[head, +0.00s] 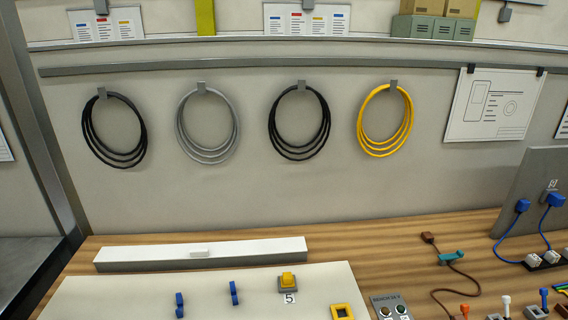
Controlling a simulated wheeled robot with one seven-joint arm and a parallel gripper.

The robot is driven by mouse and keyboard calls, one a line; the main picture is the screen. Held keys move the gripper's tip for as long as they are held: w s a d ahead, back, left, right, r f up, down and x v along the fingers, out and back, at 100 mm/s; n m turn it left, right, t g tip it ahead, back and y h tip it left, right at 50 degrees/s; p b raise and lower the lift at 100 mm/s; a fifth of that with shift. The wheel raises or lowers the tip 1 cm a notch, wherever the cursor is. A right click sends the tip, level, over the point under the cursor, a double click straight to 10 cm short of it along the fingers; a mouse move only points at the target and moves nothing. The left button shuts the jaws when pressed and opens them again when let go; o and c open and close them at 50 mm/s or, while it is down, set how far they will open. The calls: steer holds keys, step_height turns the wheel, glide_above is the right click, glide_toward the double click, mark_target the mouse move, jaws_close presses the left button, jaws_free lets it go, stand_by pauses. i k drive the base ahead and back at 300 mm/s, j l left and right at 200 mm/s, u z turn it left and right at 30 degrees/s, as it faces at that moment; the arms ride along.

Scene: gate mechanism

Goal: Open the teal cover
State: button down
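No part that I can clearly tell to be a teal cover shows in the head view. The only teal item is a small teal piece (452,257) on the table at the right, on or beside a brown cable. It is too small to tell whether it is a cover, or whether it is open or shut. My gripper and arm are not in view.
A long white-topped box (140,255) lies at the table's back left. A pale panel (110,298) in front bears blue levers and a yellow button (288,280). A button box (391,308), small switches and a grey upright panel (532,190) stand right.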

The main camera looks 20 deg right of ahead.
mark_target(459, 253)
steer(key=k+l+z, duration=0.15)
steer(key=z, duration=0.3)
steer(key=k+l+z, duration=0.1)
steer(key=z, duration=0.4)
steer(key=l+z, duration=0.45)
steer(key=i+l+u, duration=0.3)
steer(key=l+u, duration=0.25)
steer(key=i+l+u, duration=0.15)
steer(key=l+u, duration=0.15)
steer(key=l, duration=0.2)
steer(key=i+l+u, duration=0.1)
steer(key=l+u, duration=0.15)
steer(key=l, duration=0.2)
steer(key=l+u, duration=0.3)
steer(key=i+l, duration=0.05)
steer(key=l, duration=0.05)
